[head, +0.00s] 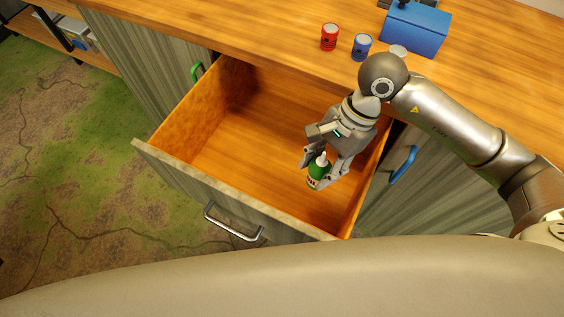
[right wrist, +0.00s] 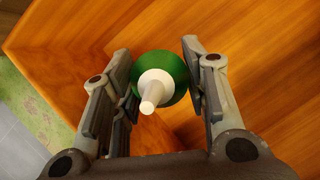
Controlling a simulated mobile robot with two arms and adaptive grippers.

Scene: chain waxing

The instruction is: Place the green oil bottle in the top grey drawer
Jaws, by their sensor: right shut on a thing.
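The green oil bottle (head: 317,172) has a white nozzle and is held upright or nearly so in the head view. My right gripper (head: 325,168) is shut on it, inside the outline of the open grey drawer (head: 175,172). In the right wrist view the bottle (right wrist: 168,72) sits between both fingers of the gripper (right wrist: 163,85), nozzle toward the camera. The drawer is pulled out, with a wooden inside and a metal handle. I cannot tell whether the bottle's base touches the drawer floor. My left gripper is not in view.
The drawer's wooden floor (head: 245,140) is bare to the left of the bottle. On the worktop (head: 240,35) stand a red can (head: 329,37), a blue can (head: 362,47) and a blue box (head: 415,30). Green (head: 197,71) and blue (head: 403,165) handles flank the drawer.

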